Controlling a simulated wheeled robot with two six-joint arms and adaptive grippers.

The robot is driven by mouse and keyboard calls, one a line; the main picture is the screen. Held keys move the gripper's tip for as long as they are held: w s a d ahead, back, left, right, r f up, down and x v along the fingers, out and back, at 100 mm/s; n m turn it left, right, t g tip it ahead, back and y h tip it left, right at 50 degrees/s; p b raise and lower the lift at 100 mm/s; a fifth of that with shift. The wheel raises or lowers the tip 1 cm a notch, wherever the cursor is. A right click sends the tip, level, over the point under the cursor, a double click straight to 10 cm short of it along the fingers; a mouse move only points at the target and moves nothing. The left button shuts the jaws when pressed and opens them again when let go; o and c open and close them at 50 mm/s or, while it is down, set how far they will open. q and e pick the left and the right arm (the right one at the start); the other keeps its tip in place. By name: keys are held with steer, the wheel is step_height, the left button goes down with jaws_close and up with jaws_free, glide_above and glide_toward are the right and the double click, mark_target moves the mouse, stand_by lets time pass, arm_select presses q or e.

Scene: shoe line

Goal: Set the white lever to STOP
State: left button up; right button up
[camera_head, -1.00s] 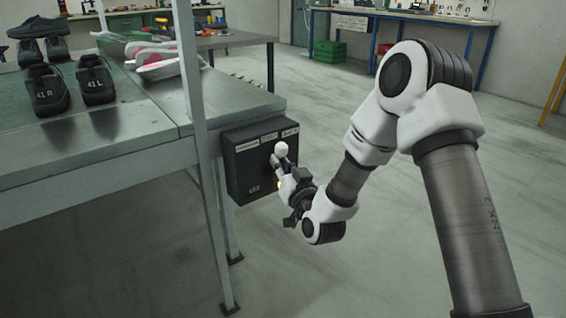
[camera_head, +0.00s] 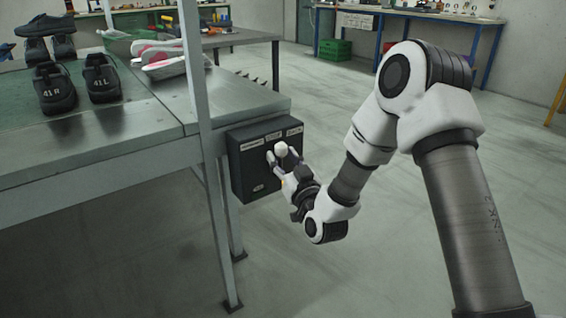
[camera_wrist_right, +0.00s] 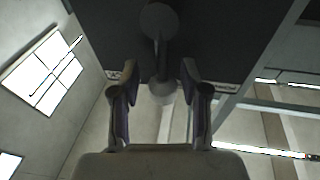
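The black control box (camera_head: 250,178) is fixed to the end of the metal table and has several small pale labels along its top. The middle label looks like STOP, but the print is hard to read. The white lever's round knob (camera_head: 281,149) stands out from the box, below and slightly right of the middle label. My right gripper (camera_head: 282,160) is at the lever, its fingers apart on either side. In the right wrist view, the lever (camera_wrist_right: 160,45) runs between the open fingertips (camera_wrist_right: 159,70), with a gap on both sides. My left gripper is out of view.
Black shoes (camera_head: 54,88) stand on the green surface at the left. A grey post (camera_head: 195,75) rises in front of the table, left of the box. The floor (camera_head: 420,110) right of the box is clear except for my right arm.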

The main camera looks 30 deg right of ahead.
steer(key=shift+s+a+f, duration=0.1)
steer(key=shift+f, duration=0.2)
steer(key=d+v, duration=0.1)
steer(key=v, duration=0.6)
steer(key=shift+s+a, duration=0.2)
steer(key=shift+a, duration=0.3)
steer(key=shift+r, duration=0.1)
steer(key=s+a+f+n+g+y+p, duration=0.15)
steer(key=s+a+f+g, duration=0.25)
steer(key=f, duration=0.9)
steer(key=s+a+f+n+g+y, duration=0.2)
steer(key=s+a+f+g, duration=0.25)
steer(key=f, duration=0.75)
steer(key=s+f+m+g, duration=0.1)
steer(key=s+f+g, duration=0.3)
steer(key=s, duration=0.3)
steer(key=s+f+g+h, duration=0.1)
steer(key=s+f+g, duration=0.25)
steer(key=s, duration=0.35)
steer(key=s+f+m+g, duration=0.1)
steer(key=s+f+g, duration=0.3)
steer(key=s, duration=0.3)
step_height(320, 180, up, 38)
steer(key=p, duration=3.8)
steer(key=shift+a, duration=0.35)
